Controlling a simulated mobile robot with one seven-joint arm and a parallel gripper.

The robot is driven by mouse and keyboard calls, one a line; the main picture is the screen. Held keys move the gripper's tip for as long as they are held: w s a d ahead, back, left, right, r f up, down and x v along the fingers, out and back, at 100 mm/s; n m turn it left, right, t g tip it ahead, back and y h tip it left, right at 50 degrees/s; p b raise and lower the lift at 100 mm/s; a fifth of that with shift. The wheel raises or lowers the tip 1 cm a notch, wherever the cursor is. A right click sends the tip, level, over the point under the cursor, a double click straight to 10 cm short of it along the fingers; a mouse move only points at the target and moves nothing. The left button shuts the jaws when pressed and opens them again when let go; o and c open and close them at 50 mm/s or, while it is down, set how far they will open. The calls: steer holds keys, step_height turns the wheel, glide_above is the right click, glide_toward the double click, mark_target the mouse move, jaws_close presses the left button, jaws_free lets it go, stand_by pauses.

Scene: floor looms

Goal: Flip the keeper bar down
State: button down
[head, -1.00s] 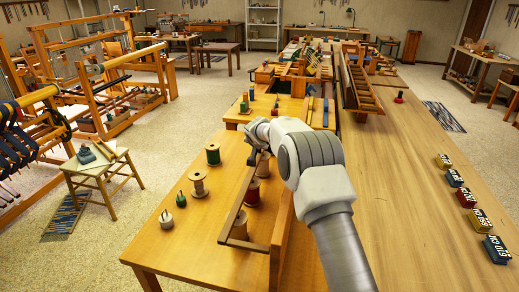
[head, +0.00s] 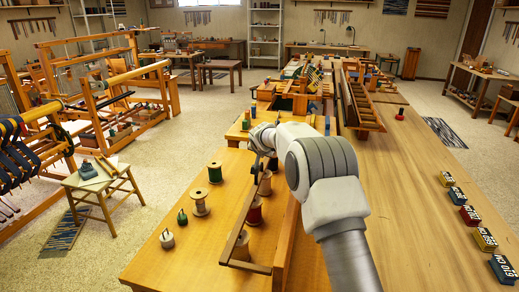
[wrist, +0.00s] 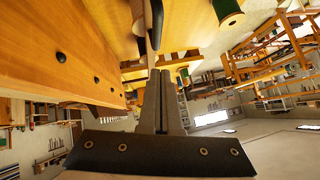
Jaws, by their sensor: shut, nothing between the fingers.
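The keeper bar (head: 243,222) is a thin brown wooden bar with a short arm at its near end, joined to a low upright board (head: 284,245). It stands out to the left of the board, raised over the bench top, with thread spools (head: 241,246) behind and under it. My gripper (head: 257,168) is at the bar's far end, pointing down; whether it touches the bar I cannot tell. In the wrist view the fingers (wrist: 161,78) are together and empty, with a brown wooden piece (wrist: 139,18), probably the bar, just beyond the tips.
Several spools, including a green one (head: 215,172) and a tan one (head: 200,203), stand left of the bar. A small green-topped item (head: 182,217) and a grey weight (head: 167,239) stand near the bench's left edge. Labelled blocks (head: 470,215) line the right bench.

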steer(key=b+v, duration=0.1)
steer(key=v, duration=0.8)
steer(key=shift+a, duration=0.25)
steer(key=s+d+r+g, duration=0.1)
steer(key=s+d+r, duration=0.25)
steer(key=s, duration=0.35)
steer(key=s+d+r+n+h, duration=0.1)
steer(key=s+d+r, duration=0.2)
steer(key=s+d, duration=0.3)
steer(key=s+d+r+g, duration=0.1)
steer(key=s+d+r, duration=0.25)
steer(key=s, duration=0.45)
steer(key=s+d+f+n+g, duration=0.1)
steer(key=s+d+f, duration=0.1)
steer(key=s, duration=1.1)
steer(key=s+d+f+n+g, duration=0.1)
steer(key=s+d+f, duration=0.1)
steer(key=s, duration=1.2)
steer(key=shift+s+f+n, duration=0.3)
steer(key=shift+f, duration=0.35)
steer(key=shift+d, duration=0.15)
